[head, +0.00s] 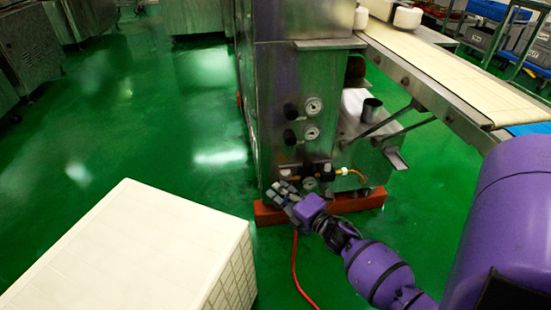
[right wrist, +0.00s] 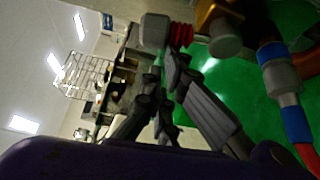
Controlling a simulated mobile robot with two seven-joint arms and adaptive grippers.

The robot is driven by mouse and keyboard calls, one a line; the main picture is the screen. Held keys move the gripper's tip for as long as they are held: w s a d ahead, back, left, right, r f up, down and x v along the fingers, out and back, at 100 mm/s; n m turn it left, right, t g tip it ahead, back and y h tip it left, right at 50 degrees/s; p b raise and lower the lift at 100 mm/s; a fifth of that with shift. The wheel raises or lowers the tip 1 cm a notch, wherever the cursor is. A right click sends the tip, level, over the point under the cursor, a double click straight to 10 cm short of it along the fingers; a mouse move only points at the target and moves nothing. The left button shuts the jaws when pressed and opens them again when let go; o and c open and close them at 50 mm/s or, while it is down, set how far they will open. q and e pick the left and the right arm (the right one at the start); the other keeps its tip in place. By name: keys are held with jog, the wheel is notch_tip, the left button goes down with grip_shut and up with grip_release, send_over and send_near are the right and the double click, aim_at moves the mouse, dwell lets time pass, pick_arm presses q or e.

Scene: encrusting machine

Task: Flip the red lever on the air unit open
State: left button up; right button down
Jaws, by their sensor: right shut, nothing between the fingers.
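The air unit (head: 327,172) sits low on the front of the steel machine, with a small gauge and a yellow hose. My right gripper (head: 281,190) is at its left end, fingers shut and empty. In the right wrist view the shut fingers (right wrist: 168,72) point at a grey block with a red ribbed part (right wrist: 181,36). They are close to it; I cannot tell whether they touch. I cannot tell whether this red part is the lever, and no lever shows clearly in the head view. A brass fitting (right wrist: 214,14) is right of it. My left gripper is out of view.
A red hose (head: 296,270) runs down from the unit to the green floor; its end with a blue ring (right wrist: 272,52) shows at the wrist. A white tiled block (head: 130,250) stands at front left. A conveyor (head: 440,65) extends at upper right. The floor at left is clear.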

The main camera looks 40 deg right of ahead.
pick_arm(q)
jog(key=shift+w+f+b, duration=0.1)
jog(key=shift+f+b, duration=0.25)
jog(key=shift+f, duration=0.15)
pick_arm(e)
jog(key=shift+s+d+r+m+t, duration=0.2)
jog(key=shift+d+m+t, duration=0.2)
jog(key=shift+m, duration=0.3)
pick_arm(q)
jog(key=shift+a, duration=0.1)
